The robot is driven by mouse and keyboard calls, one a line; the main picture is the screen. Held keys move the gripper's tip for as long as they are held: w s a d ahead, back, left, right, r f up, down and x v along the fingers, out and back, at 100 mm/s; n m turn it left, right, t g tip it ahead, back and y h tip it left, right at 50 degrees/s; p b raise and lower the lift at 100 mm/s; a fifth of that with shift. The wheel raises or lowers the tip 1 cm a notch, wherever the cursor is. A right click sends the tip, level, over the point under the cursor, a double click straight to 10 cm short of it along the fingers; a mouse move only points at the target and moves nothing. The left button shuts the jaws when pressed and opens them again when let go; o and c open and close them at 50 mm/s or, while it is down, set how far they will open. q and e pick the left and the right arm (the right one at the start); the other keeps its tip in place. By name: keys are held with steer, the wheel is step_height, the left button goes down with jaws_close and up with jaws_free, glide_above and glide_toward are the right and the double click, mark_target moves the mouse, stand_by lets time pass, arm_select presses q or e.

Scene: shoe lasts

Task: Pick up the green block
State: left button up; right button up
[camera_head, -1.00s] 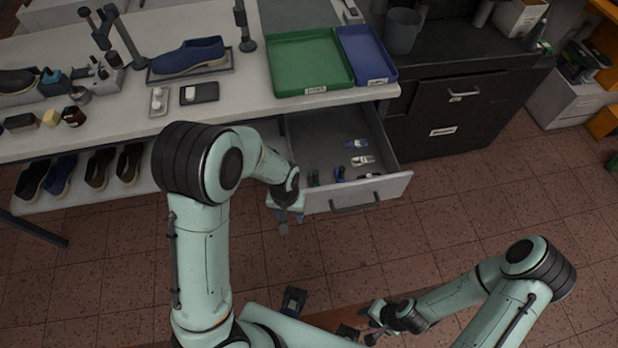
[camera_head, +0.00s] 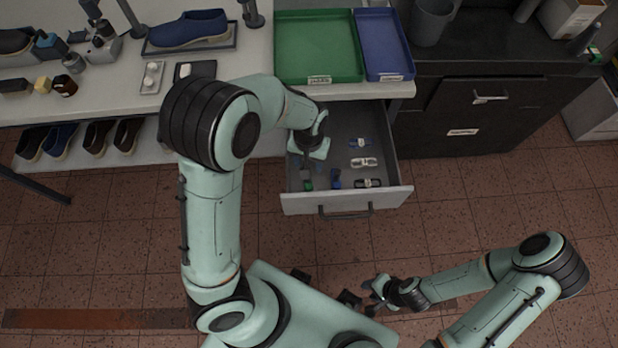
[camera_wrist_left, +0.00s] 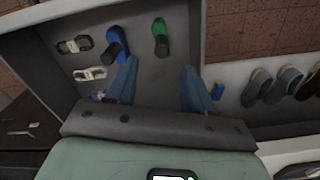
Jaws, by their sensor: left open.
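The green block (camera_head: 308,184) lies in the open drawer, near its front left corner in the head view. In the left wrist view the green block (camera_wrist_left: 161,38) lies on the drawer floor, beyond the fingertips. My left gripper (camera_head: 307,168) reaches down into the drawer beside the green block. In the left wrist view my left gripper (camera_wrist_left: 158,78) is open, with nothing between its two fingers. My right gripper (camera_head: 372,298) looks open and empty, low in the head view, away from the drawer.
A blue block (camera_head: 335,180) lies close to the right of the green one. Several small black, white and blue pieces lie further right in the drawer (camera_head: 347,200). The green tray (camera_head: 318,48) and blue tray (camera_head: 383,45) stand on the bench above. The drawer walls surround the gripper.

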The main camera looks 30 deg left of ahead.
arm_select(q)
step_height(320, 180, down, 3)
steer(key=shift+s+r, duration=0.1)
steer(key=shift+f, duration=0.25)
steer(key=f, duration=0.3)
steer(key=f+b, duration=0.1)
steer(key=f, duration=0.1)
steer(key=shift+w+a+f, duration=0.1)
steer(key=shift+w+a, duration=0.05)
steer(key=shift+w, duration=0.1)
jaws_close()
